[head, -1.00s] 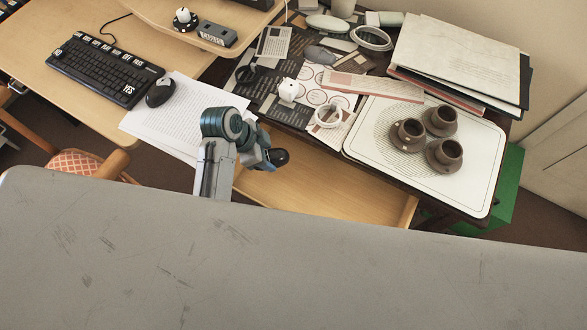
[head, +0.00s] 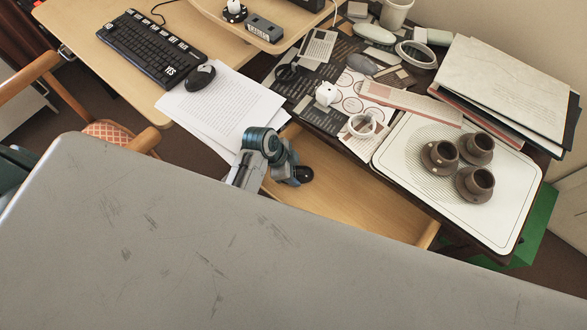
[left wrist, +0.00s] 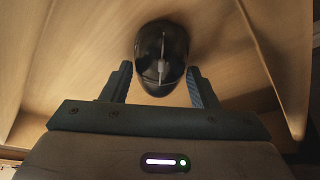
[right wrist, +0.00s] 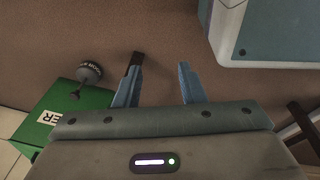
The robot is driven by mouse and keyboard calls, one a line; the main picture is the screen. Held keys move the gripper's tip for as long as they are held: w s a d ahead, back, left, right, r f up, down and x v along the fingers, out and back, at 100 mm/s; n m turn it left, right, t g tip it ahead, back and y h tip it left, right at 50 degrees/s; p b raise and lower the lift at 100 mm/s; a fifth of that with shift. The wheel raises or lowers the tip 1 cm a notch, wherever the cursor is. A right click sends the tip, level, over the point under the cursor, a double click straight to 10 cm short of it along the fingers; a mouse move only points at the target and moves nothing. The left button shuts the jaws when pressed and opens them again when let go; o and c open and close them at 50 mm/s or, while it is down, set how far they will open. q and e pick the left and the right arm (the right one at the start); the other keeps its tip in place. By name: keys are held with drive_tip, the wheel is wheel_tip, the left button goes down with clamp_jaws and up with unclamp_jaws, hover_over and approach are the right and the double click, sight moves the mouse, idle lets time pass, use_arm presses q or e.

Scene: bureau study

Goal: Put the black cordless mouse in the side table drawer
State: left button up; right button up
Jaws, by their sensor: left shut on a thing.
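A black mouse (head: 304,174) is between the fingers of my left gripper (head: 290,174), at the left end of the open wooden drawer (head: 380,208) of the side table. In the left wrist view, the left gripper (left wrist: 158,80) is shut on the glossy black mouse (left wrist: 161,50), with the light wood of the drawer (left wrist: 75,60) behind it. I cannot tell whether the mouse touches the drawer bottom. My right gripper (right wrist: 160,80) is open and empty above brown floor. It does not show in the head view.
A second, dark mouse (head: 200,80) lies on papers beside the keyboard (head: 150,50). The dark side table top carries a white tray (head: 400,190) with brown cups, a white ring (head: 361,126) and folders (head: 510,90). A green box (right wrist: 75,112) is near the right gripper. The drawer's right part is empty.

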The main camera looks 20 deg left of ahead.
use_arm(q)
drive_tip(key=o, duration=1)
drive_tip(key=shift+f, duration=0.1)
use_arm(e)
drive_tip(key=shift+s+f, duration=0.1)
drive_tip(key=shift+s, duration=0.1)
use_arm(q)
drive_tip(key=shift+o, duration=0.2)
drive_tip(key=shift+a+r, duration=0.15)
drive_tip(key=shift+r, duration=0.3)
drive_tip(key=v, duration=1.1)
drive_tip(key=shift+p, duration=0.35)
use_arm(e)
drive_tip(key=shift+s+d+f, duration=0.2)
drive_tip(key=shift+s+f, duration=0.6)
drive_tip(key=shift+f, duration=0.1)
use_arm(q)
drive_tip(key=shift+s+r, duration=0.1)
